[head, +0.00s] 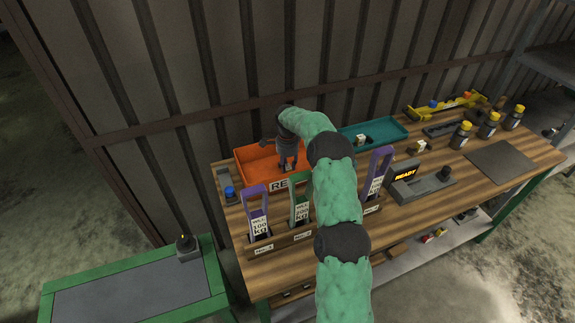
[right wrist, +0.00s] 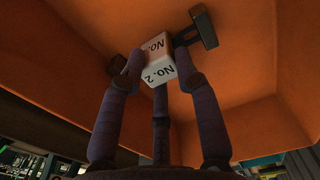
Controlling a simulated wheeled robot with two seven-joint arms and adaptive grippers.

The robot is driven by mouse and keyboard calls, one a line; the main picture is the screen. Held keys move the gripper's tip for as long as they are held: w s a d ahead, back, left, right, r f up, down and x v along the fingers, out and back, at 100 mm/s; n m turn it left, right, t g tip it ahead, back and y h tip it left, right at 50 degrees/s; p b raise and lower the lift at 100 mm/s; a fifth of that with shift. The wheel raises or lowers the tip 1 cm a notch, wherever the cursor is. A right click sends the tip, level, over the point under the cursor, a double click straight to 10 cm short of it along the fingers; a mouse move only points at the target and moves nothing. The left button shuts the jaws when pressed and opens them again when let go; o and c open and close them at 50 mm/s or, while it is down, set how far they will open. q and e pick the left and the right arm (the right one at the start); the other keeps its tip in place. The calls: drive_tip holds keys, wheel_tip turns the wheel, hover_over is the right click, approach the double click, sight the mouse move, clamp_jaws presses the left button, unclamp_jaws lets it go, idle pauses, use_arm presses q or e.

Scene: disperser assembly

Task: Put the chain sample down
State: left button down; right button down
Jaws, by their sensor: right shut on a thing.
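My right gripper (head: 287,166) reaches down inside the orange tray (head: 249,162), whose front label is partly hidden by my arm and reads "RE". In the right wrist view, the fingers (right wrist: 156,72) are shut on the chain sample (right wrist: 158,72), which shows a white block marked "No. 2". A dark link piece (right wrist: 201,27) sticks out beside the block, and another dark end shows at its other side. The orange tray floor fills the view behind it. I cannot tell whether the sample touches the floor. My left gripper is not in view.
A wooden rack (head: 284,243) with purple and green tags stands in front of the orange tray. A teal tray (head: 384,131) holding a white-marked piece lies to the right. A "READY" device (head: 420,184) and yellow-capped bottles (head: 461,135) stand farther right.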

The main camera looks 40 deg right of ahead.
sight(287, 166)
drive_tip(key=c, duration=0.9)
unclamp_jaws()
wheel_tip(287, 166, up, 12)
drive_tip(key=p, duration=0.2)
drive_tip(key=shift+r, duration=0.1)
